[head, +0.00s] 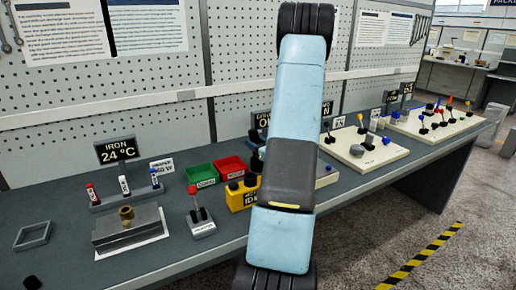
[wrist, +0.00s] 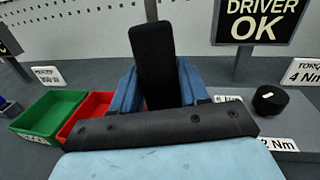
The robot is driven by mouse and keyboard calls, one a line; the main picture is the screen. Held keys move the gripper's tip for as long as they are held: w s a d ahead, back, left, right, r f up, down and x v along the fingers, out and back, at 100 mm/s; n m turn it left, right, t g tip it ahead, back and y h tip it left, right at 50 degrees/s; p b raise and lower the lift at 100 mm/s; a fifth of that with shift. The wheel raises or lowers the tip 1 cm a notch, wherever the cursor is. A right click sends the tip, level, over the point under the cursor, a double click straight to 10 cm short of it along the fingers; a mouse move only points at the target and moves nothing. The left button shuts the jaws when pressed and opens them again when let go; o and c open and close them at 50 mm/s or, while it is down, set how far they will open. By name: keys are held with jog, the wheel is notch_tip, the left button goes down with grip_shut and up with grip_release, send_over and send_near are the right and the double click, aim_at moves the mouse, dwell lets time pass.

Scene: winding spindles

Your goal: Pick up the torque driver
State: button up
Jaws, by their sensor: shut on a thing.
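The torque driver (wrist: 152,50) appears to be the dark, upright black handle in the wrist view. It stands between the two blue fingers of my gripper (wrist: 157,88), which are shut on it. Its lower end is hidden behind the dark edge of my wrist, so I cannot tell whether it touches the bench.
A green bin (wrist: 45,112) and a red bin (wrist: 88,108) stand left of my gripper. A black knob (wrist: 270,99) is at right. A "DRIVER OK" sign (wrist: 258,20) stands behind. A yellow holder (head: 238,198) stands near the bench's front edge.

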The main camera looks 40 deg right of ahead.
grip_shut()
